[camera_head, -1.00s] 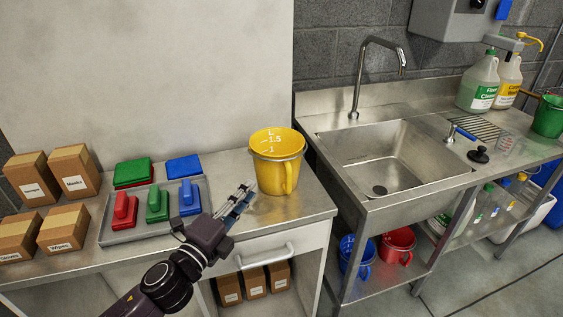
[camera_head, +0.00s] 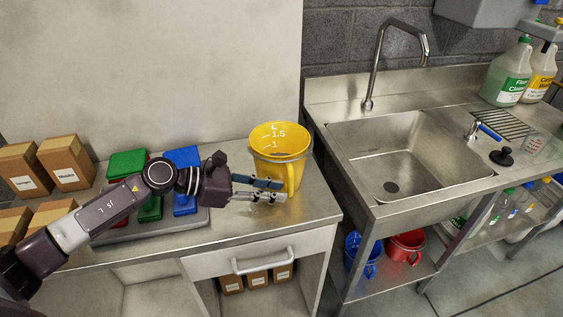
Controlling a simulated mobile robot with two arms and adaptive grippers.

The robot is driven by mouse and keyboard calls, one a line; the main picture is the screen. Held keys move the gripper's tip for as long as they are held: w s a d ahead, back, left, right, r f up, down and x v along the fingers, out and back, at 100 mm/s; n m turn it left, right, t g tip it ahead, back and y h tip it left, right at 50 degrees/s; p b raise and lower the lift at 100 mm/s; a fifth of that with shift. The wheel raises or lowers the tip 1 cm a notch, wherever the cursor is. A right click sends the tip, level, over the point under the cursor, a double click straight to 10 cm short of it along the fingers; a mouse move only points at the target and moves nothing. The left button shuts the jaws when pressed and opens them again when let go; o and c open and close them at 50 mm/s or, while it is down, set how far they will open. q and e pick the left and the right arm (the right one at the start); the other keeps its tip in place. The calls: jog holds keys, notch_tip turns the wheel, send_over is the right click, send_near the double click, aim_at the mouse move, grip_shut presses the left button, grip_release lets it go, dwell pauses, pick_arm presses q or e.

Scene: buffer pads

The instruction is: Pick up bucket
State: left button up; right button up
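A yellow bucket (camera_head: 268,158) with white volume marks inside stands upright on the metal counter (camera_head: 310,209), left of the sink. Its handle (camera_head: 291,178) faces the front right. My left gripper (camera_head: 284,191) comes in from the left, low at the bucket's front. Its two fingers are apart, with a gap between them, and their tips are close to the handle. I cannot tell whether they touch it. A blue bucket (camera_head: 357,262) and a red bucket (camera_head: 405,246) are on the shelf under the sink. My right gripper is not in view.
Pads and a grey tray lie partly behind my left arm. Cardboard boxes (camera_head: 66,163) stand at the left. The sink (camera_head: 400,155) with its tall faucet (camera_head: 381,55) is at the right. Bottles (camera_head: 508,75) stand at the far right. A drawer handle (camera_head: 264,261) sticks out below the counter.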

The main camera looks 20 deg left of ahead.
aim_at(287, 190)
pick_arm(q)
jog(key=p+x, duration=0.1)
jog(key=x, duration=0.2)
jog(key=shift+w+d+r+p, duration=0.2)
jog(key=shift+w+d+p, duration=0.1)
jog(key=shift+w+p, duration=0.05)
jog(key=shift+w+d+f, duration=0.2)
jog(key=shift+d, duration=0.05)
jog(key=shift+w+d+f, duration=0.1)
jog(key=shift+d+f, duration=0.05)
jog(key=shift+f, duration=0.05)
grip_shut()
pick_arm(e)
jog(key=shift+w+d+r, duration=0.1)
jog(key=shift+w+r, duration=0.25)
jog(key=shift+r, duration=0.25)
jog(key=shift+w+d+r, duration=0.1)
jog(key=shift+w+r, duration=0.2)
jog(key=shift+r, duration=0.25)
pick_arm(q)
jog(key=shift+r, duration=0.2)
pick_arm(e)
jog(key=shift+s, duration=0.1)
